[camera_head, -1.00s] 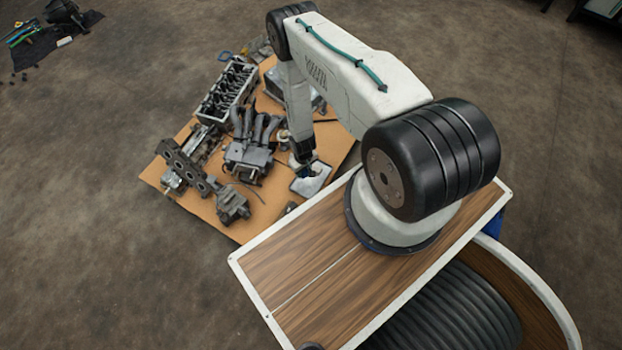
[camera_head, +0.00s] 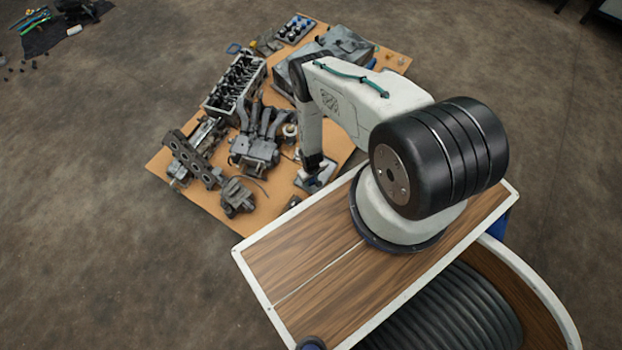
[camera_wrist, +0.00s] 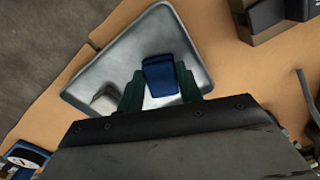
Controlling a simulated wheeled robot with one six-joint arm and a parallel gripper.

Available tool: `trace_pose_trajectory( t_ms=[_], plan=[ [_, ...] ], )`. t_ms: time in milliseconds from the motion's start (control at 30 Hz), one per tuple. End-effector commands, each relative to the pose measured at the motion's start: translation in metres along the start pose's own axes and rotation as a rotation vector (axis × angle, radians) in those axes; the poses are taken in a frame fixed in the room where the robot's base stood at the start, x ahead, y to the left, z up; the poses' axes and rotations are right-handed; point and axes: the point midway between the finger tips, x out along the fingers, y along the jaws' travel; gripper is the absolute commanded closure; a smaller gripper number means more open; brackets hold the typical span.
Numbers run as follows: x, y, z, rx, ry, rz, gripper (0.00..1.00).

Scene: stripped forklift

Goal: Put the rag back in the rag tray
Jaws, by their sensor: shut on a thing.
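A blue rag (camera_wrist: 160,74), folded into a small pad, sits between the green fingers of my gripper (camera_wrist: 160,86) in the wrist view. My gripper is shut on it. Behind the rag is the rag tray (camera_wrist: 138,48), a shallow grey metal tray with a raised rim. The rag appears over the tray's inside; I cannot tell whether it touches the bottom. In the head view the tray (camera_head: 327,174) lies at the cardboard's near right edge, partly hidden by my arm. The rag cannot be made out there.
A cardboard sheet (camera_head: 262,208) carries several engine parts, including a manifold (camera_head: 258,140) left of the tray and a cylinder head (camera_head: 235,87) farther back. Bare floor lies left.

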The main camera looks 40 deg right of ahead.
Motion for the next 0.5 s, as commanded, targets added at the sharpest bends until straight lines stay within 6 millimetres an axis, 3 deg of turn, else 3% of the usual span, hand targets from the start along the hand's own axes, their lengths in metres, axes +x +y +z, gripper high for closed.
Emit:
trace_pose_trajectory(
  t_ms=[233,267,300,500],
  plan=[
    [0.0031,0.0000,0.0002,0.000,0.000,0.000,0.83],
    [0.0025,0.0000,-0.0001,0.000,0.000,0.000,0.56],
    [0.0024,0.0000,-0.0001,0.000,0.000,0.000,0.45],
    [0.0023,0.0000,0.0000,0.000,0.000,0.000,0.43]
  ],
)
